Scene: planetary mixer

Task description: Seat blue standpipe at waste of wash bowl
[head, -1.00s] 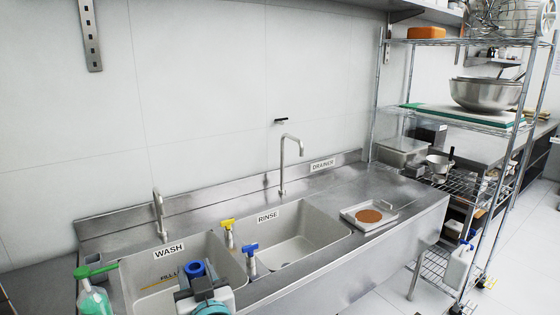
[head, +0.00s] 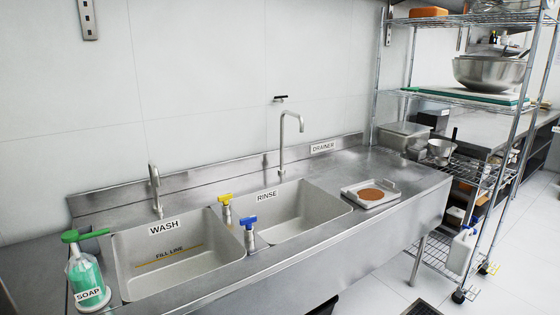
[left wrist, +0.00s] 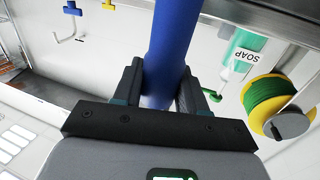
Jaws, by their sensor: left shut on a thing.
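The blue standpipe (left wrist: 175,45) stands between the jaws of my left gripper (left wrist: 161,80) in the left wrist view, and the gripper is shut on it. Its far end runs out of the top of that view. The wash bowl (head: 205,265) is the left sink in the head view, with a WASH label and a fill line on its back wall. It looks empty. I cannot make out its waste; the front wall hides part of the floor. Neither gripper shows in the head view now, and my right gripper is in no view.
A soap bottle (head: 86,280) stands left of the wash bowl. A yellow-handled valve (head: 226,208) and a blue-handled one (head: 248,232) stand between it and the rinse bowl (head: 300,215). A tap (head: 155,190) rises behind. A yellow-green reel (left wrist: 272,98) shows in the wrist view.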

